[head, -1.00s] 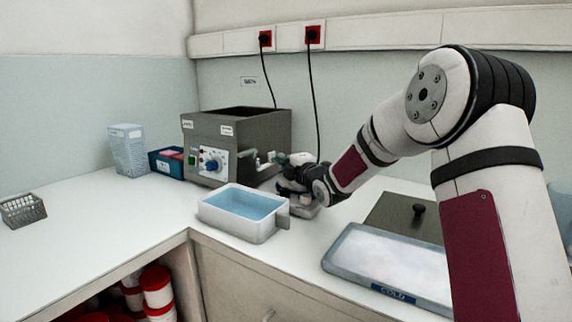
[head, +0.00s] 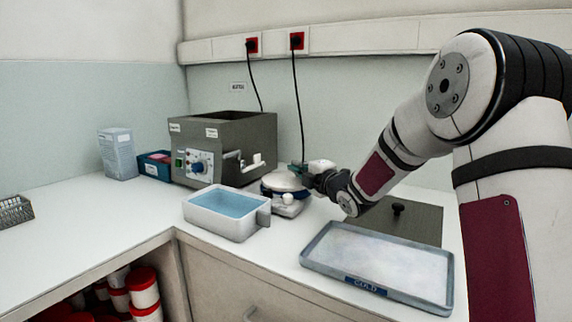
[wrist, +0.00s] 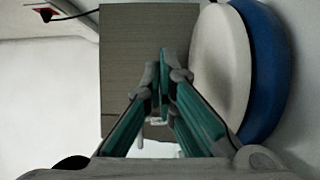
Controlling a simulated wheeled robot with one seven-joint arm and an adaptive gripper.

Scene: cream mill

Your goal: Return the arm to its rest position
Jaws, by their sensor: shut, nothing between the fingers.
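My arm reaches in from the right in the head view. My gripper (head: 300,170) is just above and behind a small round device with a white top and blue rim (head: 284,184). In the wrist view, my gripper (wrist: 163,80) shows its green-sided fingers together at the tips, with nothing between them. The white top (wrist: 220,70) and blue rim (wrist: 262,70) lie to the right of the fingers there. The grey side of a box-shaped machine (wrist: 145,45) is behind the fingertips.
The grey bath machine (head: 222,148) stands at the back, with a tub of blue liquid (head: 226,213) in front. A tray marked COLD (head: 380,292) and a dark plate with a knob (head: 420,222) lie below my arm. The left counter (head: 90,205) is mostly clear.

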